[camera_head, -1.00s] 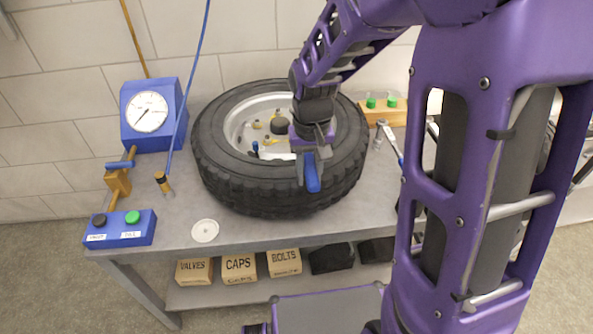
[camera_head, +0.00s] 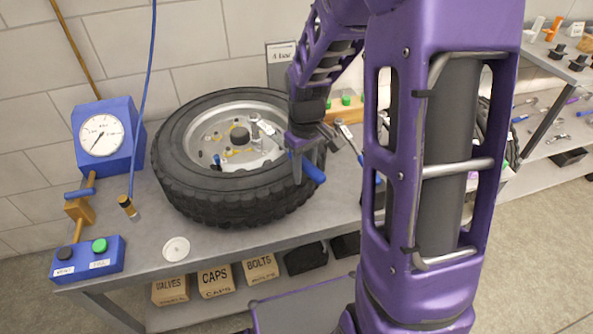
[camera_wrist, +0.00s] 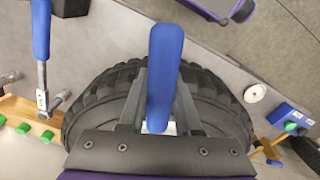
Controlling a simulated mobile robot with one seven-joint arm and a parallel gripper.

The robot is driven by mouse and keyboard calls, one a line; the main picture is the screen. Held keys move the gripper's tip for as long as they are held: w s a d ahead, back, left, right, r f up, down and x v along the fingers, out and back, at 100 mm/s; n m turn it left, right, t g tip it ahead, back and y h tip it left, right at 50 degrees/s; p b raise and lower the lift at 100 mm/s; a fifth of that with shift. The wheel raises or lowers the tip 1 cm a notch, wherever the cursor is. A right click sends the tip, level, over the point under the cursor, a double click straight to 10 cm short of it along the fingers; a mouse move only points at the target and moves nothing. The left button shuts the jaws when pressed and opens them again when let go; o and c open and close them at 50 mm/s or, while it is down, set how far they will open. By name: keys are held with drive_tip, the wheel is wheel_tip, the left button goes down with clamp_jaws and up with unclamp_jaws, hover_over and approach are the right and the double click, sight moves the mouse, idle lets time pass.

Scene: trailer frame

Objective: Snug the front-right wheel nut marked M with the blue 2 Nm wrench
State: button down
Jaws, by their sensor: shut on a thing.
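The tire and wheel (camera_head: 230,205) lie flat on the grey bench, with a silver rim and several small nuts around the dark hub (camera_head: 239,136). I cannot read any letter M on the nuts. My gripper (camera_head: 303,160) is over the wheel's right side, shut on a blue-handled wrench (camera_head: 314,171). In the wrist view the blue handle (camera_wrist: 163,70) stands between my gripper's fingers (camera_wrist: 155,118). A silver part (camera_head: 263,129), apparently the wrench's head, shows over the rim right of the hub. Contact with a nut cannot be told, and the torque marking is not readable.
Another blue-handled wrench (camera_wrist: 41,35) lies beside the tire near a wooden block with green pegs (camera_wrist: 20,115). A blue gauge (camera_head: 103,135) and a blue button box (camera_head: 88,259) stand left. Labelled boxes (camera_head: 215,281) sit below. The bench front has a white disc (camera_head: 176,249).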

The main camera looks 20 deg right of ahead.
drive_tip(key=shift+a, duration=0.2)
drive_tip(key=shift+s+a+m, duration=0.25)
drive_tip(key=shift+a+m, duration=0.25)
drive_tip(key=shift+a, duration=0.25)
drive_tip(key=shift+s+a+m, duration=0.25)
drive_tip(key=shift+a+m, duration=0.25)
drive_tip(key=shift+a, duration=0.2)
drive_tip(key=shift+a+b, duration=0.15)
drive_tip(key=shift+b, duration=0.15)
drive_tip(key=shift+s+a+m, duration=0.2)
drive_tip(key=shift+a+m, duration=0.6)
drive_tip(key=shift+a, duration=0.9)
